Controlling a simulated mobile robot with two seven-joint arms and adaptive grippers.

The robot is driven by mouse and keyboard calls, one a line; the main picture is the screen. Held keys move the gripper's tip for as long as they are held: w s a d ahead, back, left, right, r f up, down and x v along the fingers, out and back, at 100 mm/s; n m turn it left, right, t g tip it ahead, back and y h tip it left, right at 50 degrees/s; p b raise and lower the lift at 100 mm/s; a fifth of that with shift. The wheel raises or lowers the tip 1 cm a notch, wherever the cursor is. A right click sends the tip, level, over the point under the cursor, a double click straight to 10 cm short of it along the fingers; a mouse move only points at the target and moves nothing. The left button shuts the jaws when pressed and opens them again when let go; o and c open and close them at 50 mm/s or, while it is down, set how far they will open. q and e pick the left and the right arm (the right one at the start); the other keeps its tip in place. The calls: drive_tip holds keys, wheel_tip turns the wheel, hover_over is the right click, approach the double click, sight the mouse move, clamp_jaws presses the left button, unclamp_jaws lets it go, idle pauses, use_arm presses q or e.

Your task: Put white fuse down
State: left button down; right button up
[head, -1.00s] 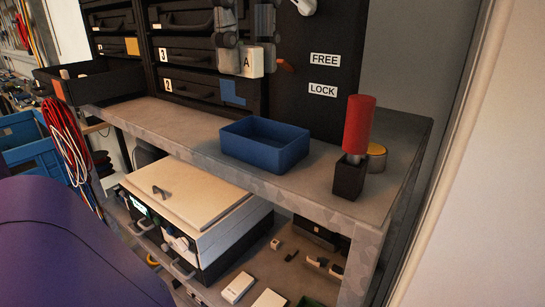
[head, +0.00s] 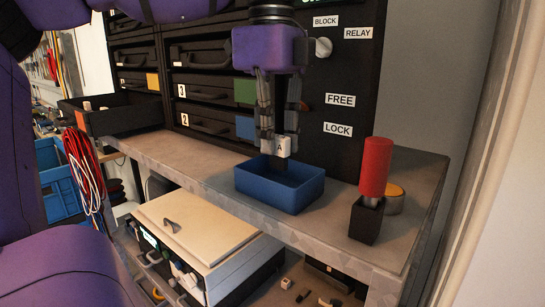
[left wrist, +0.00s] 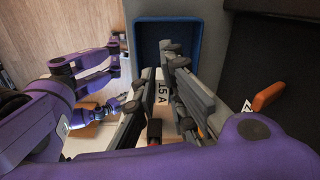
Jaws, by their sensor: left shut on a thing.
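The white fuse (head: 283,147), marked with an A, is between the fingertips of my left gripper (head: 279,135). In the left wrist view the fuse (left wrist: 162,93) reads 15 A, and the gripper (left wrist: 164,85) is shut on it. The blue tray (head: 262,196) stands on the shelf, and the gripper points down over it. The fuse shows at the level of the tray's back rim; its exact height above the tray floor is unclear. The tray (left wrist: 143,30) also lies beyond the fingertips in the left wrist view.
A red-topped cylinder in a black holder (head: 367,222) and a yellow-lidded round tin (head: 394,198) stand right of the tray. Behind is a black panel with FREE and LOCK labels (head: 339,100). Drawers (head: 208,92) stand left of it. The shelf (head: 190,155) left of the tray is clear.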

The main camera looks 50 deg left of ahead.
sight(272, 158)
use_arm(q)
drive_tip(key=shift+w+a+f, duration=0.15)
drive_tip(key=shift+w+f, duration=0.05)
drive_tip(key=shift+f, duration=0.05)
drive_tip(key=shift+w+a+f, duration=0.15)
drive_tip(key=shift+f, duration=1.65)
drive_tip(key=shift+f, duration=0.15)
drive_tip(key=c, duration=1.8)
unclamp_jaws()
wheel_tip(272, 158, up, 12)
drive_tip(key=shift+r+b, duration=0.15)
drive_tip(key=shift+b, duration=0.15)
